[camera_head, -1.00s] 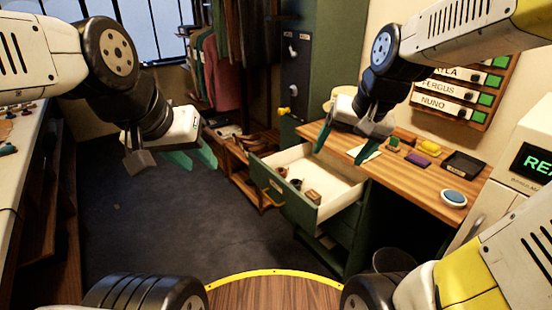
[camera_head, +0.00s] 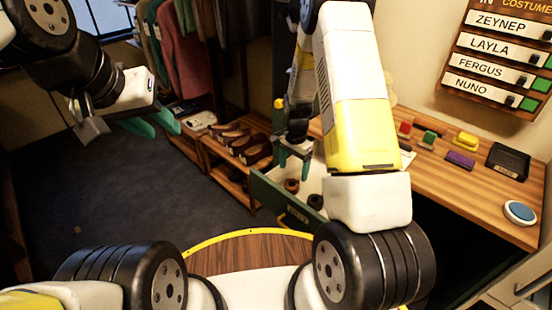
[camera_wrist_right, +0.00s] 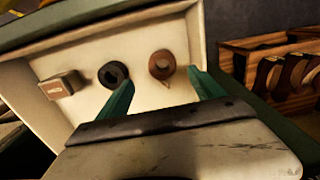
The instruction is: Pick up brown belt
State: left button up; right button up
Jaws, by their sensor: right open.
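A brown coiled belt (camera_wrist_right: 162,64) lies on the white floor of the open drawer in the right wrist view. It also shows in the head view (camera_head: 291,185). A black coil (camera_wrist_right: 113,74) lies to its left in the wrist view. My right gripper (camera_wrist_right: 161,78) is open and empty, pointing into the drawer, with the brown coil beyond and between its fingertips. The head view shows this gripper (camera_head: 293,161) above the drawer, with the brown coil just below it. My left gripper (camera_head: 151,123) is open and empty over the dark floor, away from the drawer.
The green drawer (camera_head: 268,190) has raised walls around the coils. A small labelled box (camera_wrist_right: 62,84) lies at its left side in the wrist view. The wooden desk (camera_head: 450,193) carries several small items. A shoe rack (camera_head: 228,172) stands left of the drawer.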

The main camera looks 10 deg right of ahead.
aim_at(292, 184)
jog(key=f, duration=0.8)
jog(key=shift+w+a+f, duration=0.1)
jog(key=shift+w+f, duration=0.2)
jog(key=shift+f, duration=0.1)
jog(key=shift+c, duration=0.5)
jog(key=c, duration=1.5)
jog(key=shift+r, duration=0.1)
